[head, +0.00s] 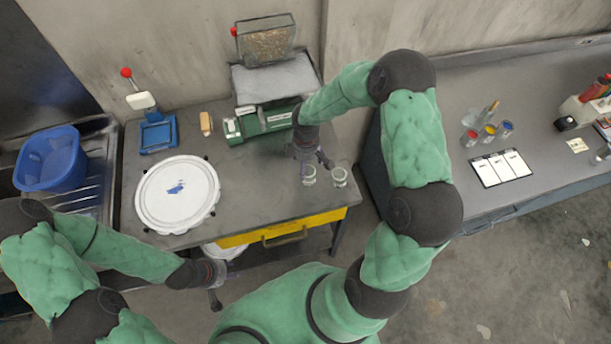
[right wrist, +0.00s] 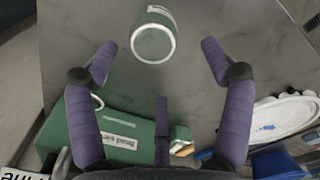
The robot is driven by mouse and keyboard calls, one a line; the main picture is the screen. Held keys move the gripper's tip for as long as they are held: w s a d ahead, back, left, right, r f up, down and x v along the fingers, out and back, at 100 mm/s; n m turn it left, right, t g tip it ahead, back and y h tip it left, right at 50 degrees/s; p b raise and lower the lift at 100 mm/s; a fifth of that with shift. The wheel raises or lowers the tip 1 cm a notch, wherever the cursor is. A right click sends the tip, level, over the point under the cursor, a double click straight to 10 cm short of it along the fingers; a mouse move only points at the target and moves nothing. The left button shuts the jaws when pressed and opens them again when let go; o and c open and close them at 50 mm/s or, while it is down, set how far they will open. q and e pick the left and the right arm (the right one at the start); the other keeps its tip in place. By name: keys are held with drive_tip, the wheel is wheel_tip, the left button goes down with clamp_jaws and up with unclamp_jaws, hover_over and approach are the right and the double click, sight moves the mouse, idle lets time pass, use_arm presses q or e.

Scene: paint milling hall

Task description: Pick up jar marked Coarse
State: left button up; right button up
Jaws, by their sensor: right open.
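Two small glass jars stand near the front right of the grey bench: a left jar (head: 309,175) and a right jar (head: 339,177). I cannot read in these views which one is marked Coarse. My right gripper (head: 312,158) is open and empty, just behind and above the left jar. In the right wrist view a green-and-white jar (right wrist: 153,38) shows between and just beyond the spread fingers of the right gripper (right wrist: 158,58), not gripped; its label is not legible. My left gripper (head: 216,288) hangs low in front of the bench, its fingers too small to judge.
A green machine (head: 263,122) with a "Bead size" sign (right wrist: 118,143) stands behind the jars. A yellow drawer (head: 285,229) fronts the bench. A side counter (head: 520,215) holds paint pots and a chart.

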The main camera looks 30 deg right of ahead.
sight(308, 173)
wheel_tip(308, 173, down, 2)
drive_tip(key=shift+f, duration=0.2)
drive_tip(key=shift+d+f, duration=0.25)
drive_tip(key=shift+f, duration=1.1)
drive_tip(key=shift+d+f, duration=0.2)
drive_tip(key=shift+f, duration=1.1)
drive_tip(key=c, duration=1.1)
